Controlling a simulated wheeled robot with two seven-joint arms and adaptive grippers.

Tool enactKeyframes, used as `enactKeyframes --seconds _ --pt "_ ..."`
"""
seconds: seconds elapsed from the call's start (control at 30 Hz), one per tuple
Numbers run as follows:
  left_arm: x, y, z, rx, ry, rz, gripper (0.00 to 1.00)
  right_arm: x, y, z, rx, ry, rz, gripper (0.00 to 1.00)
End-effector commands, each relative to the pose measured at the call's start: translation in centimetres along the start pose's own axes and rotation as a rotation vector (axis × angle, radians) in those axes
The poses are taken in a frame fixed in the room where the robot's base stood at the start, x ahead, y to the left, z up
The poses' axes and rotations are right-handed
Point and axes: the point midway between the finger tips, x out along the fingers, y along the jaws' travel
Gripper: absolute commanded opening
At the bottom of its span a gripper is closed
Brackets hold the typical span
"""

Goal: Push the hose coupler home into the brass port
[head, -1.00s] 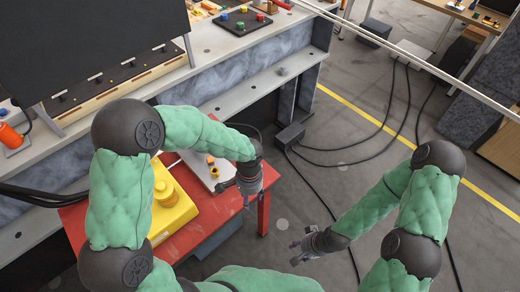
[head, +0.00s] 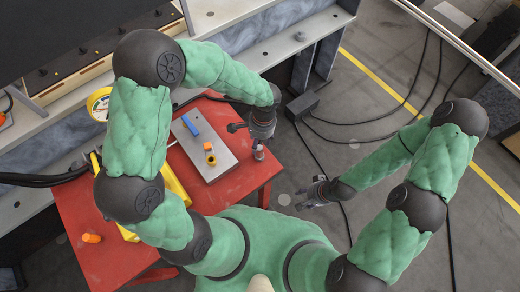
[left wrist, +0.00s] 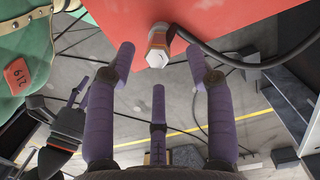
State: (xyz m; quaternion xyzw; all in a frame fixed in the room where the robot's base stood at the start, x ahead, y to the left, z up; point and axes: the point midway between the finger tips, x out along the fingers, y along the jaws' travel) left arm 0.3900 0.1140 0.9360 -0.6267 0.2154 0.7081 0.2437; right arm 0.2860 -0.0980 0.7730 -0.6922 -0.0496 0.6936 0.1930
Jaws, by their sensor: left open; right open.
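The hose coupler (left wrist: 157,47), an orange and grey fitting with a pale hex end, is at the red table's edge in the left wrist view; a black hose (left wrist: 265,62) runs near it. In the head view the coupler (head: 259,152) appears just below my left gripper (head: 252,135). My left gripper's purple fingers (left wrist: 158,75) are spread and empty, with the coupler beyond their tips. The brass port (head: 211,159) seems to be the yellow fitting on the grey plate, left of the gripper. My right gripper (head: 313,192) is open and empty over the floor.
The grey plate (head: 222,165) on the red table (head: 105,255) also carries a blue bar (head: 190,125) and an orange block (head: 207,146). A loose orange piece (head: 91,238) lies at the table's left. A yellow body (head: 175,190) is partly hidden by my left arm.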

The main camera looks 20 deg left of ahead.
Motion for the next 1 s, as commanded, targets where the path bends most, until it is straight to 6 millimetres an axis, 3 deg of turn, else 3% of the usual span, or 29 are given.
enactKeyframes --seconds 0.1,0.37,0.6,0.87,0.9,1.0 --pt "1.8 0.0 0.0 0.000 -0.001 0.001 0.53 0.5 0.2 -0.1 0.000 0.001 0.000 0.48" --pt "3.5 0.3 -0.2 0.001 0.000 0.000 0.53 0.8 0.3 -0.1 0.000 0.001 0.000 0.48" --pt "6.8 0.7 -0.3 0.000 0.000 0.002 0.53 1.7 0.6 -0.1 0.000 0.002 0.000 0.48" --pt "7.3 0.7 -0.4 0.000 0.002 0.001 0.53 1.7 0.6 -0.1 0.000 0.001 0.000 0.48" --pt "7.3 0.7 -0.4 0.000 0.002 0.001 0.51 1.7 0.6 -0.1 0.000 0.001 0.000 0.48" --pt "7.3 0.7 -0.4 0.000 0.002 0.001 0.22 1.7 0.6 -0.1 0.000 0.001 0.000 0.48"
